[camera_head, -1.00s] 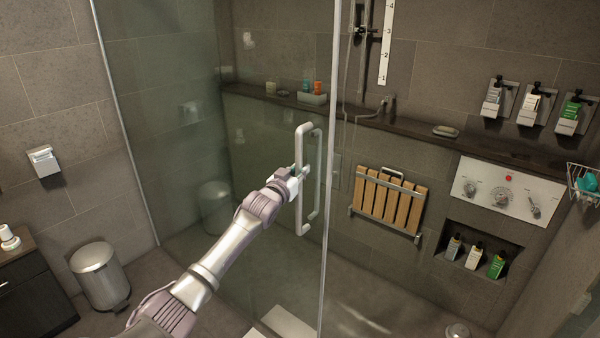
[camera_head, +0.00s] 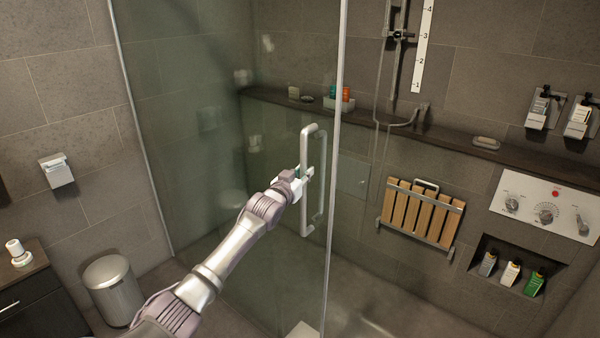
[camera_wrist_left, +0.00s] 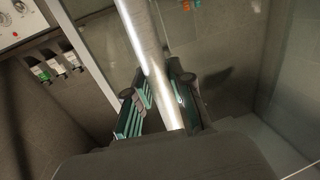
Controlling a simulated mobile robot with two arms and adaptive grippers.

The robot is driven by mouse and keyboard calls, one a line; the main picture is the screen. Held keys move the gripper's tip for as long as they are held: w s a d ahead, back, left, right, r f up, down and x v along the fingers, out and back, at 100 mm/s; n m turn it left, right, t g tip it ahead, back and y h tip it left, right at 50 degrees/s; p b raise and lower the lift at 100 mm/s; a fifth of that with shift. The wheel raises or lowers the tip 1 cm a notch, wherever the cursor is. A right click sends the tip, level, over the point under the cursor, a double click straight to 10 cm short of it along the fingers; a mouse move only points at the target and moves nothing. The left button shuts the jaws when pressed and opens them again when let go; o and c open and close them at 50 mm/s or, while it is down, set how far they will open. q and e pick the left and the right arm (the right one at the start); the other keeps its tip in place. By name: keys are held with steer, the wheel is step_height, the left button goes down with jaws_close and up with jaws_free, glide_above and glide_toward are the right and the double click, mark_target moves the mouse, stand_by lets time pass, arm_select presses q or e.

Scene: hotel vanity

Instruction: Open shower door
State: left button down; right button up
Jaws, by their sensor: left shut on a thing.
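The glass shower door (camera_head: 220,130) stands in the middle of the head view, its free edge (camera_head: 334,190) to the right of the handle. A white vertical bar handle (camera_head: 307,220) is mounted near that edge. My left gripper (camera_head: 304,176) is shut on the handle at about its middle. In the left wrist view the handle (camera_wrist_left: 152,60) runs as a silvery bar between the two dark green-padded fingers (camera_wrist_left: 160,105). My right gripper is in neither view.
Right of the door edge the shower interior shows a slatted wooden fold-up seat (camera_head: 421,212), a control panel (camera_head: 543,206) and a niche with bottles (camera_head: 511,272). A dark ledge (camera_head: 455,133) runs along the wall. A metal bin (camera_head: 113,290) stands at left.

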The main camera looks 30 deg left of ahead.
arm_select(q)
steer(key=shift+s+d+f, duration=0.1)
steer(key=shift+d+f, duration=0.15)
steer(key=shift+d, duration=0.75)
steer(key=c, duration=1.3)
jaws_free()
steer(key=shift+d+r, duration=0.15)
steer(key=shift+o, duration=1.3)
steer(key=shift+a, duration=0.35)
steer(key=shift+a+r, duration=0.1)
steer(key=shift+r, duration=0.05)
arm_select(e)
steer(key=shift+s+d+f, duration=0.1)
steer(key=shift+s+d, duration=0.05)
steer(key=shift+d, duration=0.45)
arm_select(q)
steer(key=shift+a, duration=0.1)
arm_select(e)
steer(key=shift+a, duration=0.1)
arm_select(q)
steer(key=s, duration=0.8)
steer(key=s+d, duration=0.1)
steer(key=s, duration=0.3)
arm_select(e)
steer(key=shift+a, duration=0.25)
